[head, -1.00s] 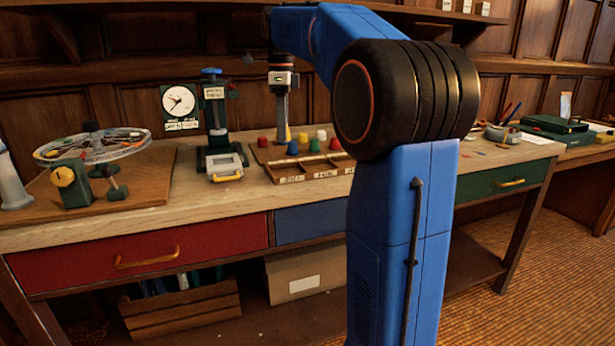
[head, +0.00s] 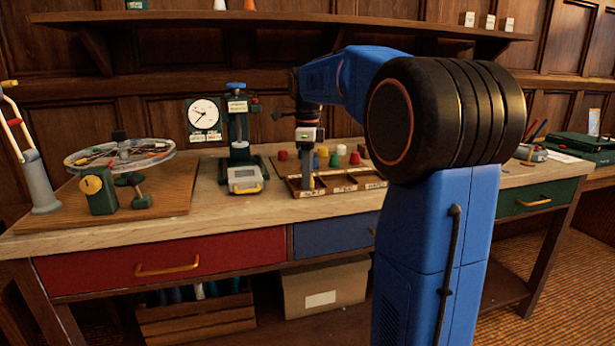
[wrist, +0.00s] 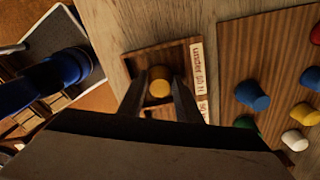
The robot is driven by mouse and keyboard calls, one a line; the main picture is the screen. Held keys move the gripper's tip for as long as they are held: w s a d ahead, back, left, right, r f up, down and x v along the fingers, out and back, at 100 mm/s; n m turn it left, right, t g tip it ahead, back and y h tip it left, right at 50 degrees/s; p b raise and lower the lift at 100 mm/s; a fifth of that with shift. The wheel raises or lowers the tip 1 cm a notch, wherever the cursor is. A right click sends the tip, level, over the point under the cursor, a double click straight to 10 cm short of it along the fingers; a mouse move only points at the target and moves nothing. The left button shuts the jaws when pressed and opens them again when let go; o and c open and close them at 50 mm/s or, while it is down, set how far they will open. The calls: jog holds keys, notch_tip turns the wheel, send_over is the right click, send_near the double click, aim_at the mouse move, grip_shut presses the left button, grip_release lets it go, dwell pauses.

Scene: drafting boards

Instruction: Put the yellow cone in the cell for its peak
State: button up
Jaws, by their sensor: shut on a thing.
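My gripper (wrist: 159,92) is shut on the yellow cone (wrist: 160,75) in the wrist view. The cone is over the end cell of the wooden tray (wrist: 128,68), the cell labelled "under 50 N" (wrist: 198,60); I cannot tell whether it touches the floor. In the head view my gripper (head: 306,182) points down at the left end of the tray (head: 345,191), and the held cone is hidden. A dial (head: 203,114) with one hand stands beside the green test stand (head: 238,130); its reading is too small to tell.
Several coloured cones, including a red one (head: 283,155) and a blue one (wrist: 252,95), stand on a wooden board behind the tray.

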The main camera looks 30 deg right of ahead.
jog(key=shift+f, duration=0.1)
jog(key=o, duration=0.8)
jog(key=shift+c, duration=0.2)
notch_tip(320, 180, up, 12)
jog(key=s+a+f+n+t, duration=0.1)
jog(key=s+a+f+n, duration=0.4)
jog(key=s+f+n, duration=0.3)
jog(key=s+a+f+n+t, duration=0.2)
jog(key=s+a+f+n, duration=0.3)
jog(key=s+f+n, duration=0.4)
jog(key=s+a+f+n+t, duration=0.1)
jog(key=s+a+f+n, duration=0.4)
jog(key=s+f+n, duration=0.3)
jog(key=s+f, duration=0.3)
jog(key=s, duration=0.2)
jog(key=shift+a+f+n+t, duration=0.15)
jog(key=shift+a+n+t, duration=0.15)
jog(key=shift+a+t, duration=0.1)
jog(key=shift+s, duration=0.1)
